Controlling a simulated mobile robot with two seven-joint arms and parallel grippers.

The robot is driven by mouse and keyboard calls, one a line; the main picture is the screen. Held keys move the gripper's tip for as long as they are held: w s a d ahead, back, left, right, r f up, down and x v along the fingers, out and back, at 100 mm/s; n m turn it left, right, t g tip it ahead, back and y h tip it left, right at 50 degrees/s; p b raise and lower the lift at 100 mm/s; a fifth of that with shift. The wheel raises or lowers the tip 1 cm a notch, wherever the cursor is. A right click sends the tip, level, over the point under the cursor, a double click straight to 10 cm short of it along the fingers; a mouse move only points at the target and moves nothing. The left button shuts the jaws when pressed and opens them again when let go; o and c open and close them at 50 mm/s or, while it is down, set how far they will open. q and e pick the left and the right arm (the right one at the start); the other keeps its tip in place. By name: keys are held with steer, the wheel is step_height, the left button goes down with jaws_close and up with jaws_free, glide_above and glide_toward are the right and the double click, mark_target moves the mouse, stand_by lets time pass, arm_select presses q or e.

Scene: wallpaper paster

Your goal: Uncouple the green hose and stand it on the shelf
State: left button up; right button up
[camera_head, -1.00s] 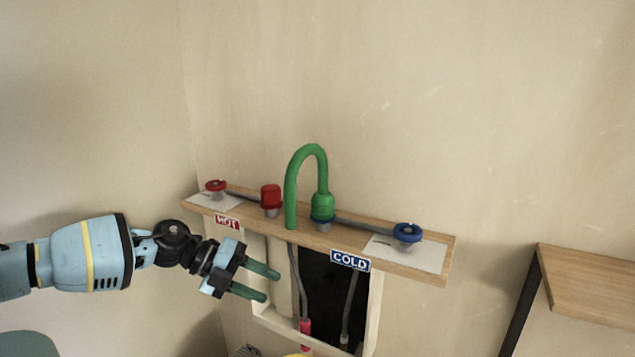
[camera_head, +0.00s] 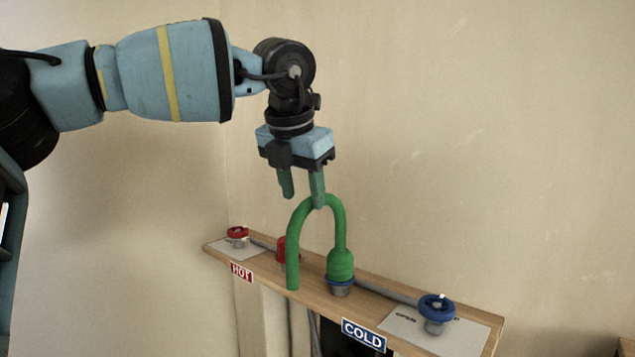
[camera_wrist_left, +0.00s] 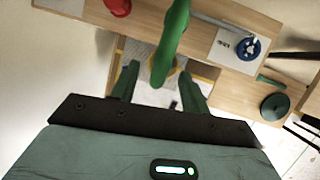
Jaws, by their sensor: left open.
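The green hose (camera_head: 335,228) is an upside-down U on the wooden shelf (camera_head: 305,297). Its right end is a ribbed green coupling seated on the blue-ringed cold outlet (camera_head: 341,284); its other end comes down at the shelf's front edge. My left gripper (camera_head: 303,200) is open and points down just above the top of the hose, one finger overlapping the bend in the head view. In the left wrist view the hose (camera_wrist_left: 171,45) runs up between the two open fingers (camera_wrist_left: 160,78). Contact cannot be told. My right gripper is not in view.
A red cap (camera_head: 281,250) stands behind the hose. A red valve wheel (camera_head: 237,232) is at the shelf's left and a blue valve wheel (camera_head: 437,306) at its right. HOT (camera_head: 242,272) and COLD (camera_head: 364,335) signs mark the front edge. The wall is close behind.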

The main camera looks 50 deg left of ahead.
arm_select(q)
steer(key=shift+r, duration=0.55)
steer(key=shift+s+d+r, duration=0.15)
steer(key=shift+d+r, duration=0.1)
steer(key=shift+s+d, duration=0.2)
steer(key=shift+a+f, duration=0.15)
steer(key=shift+f, duration=0.15)
steer(key=x, duration=0.7)
steer(key=shift+w, duration=0.15)
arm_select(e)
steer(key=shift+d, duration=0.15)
arm_select(q)
steer(key=shift+a, duration=0.15)
jaws_close()
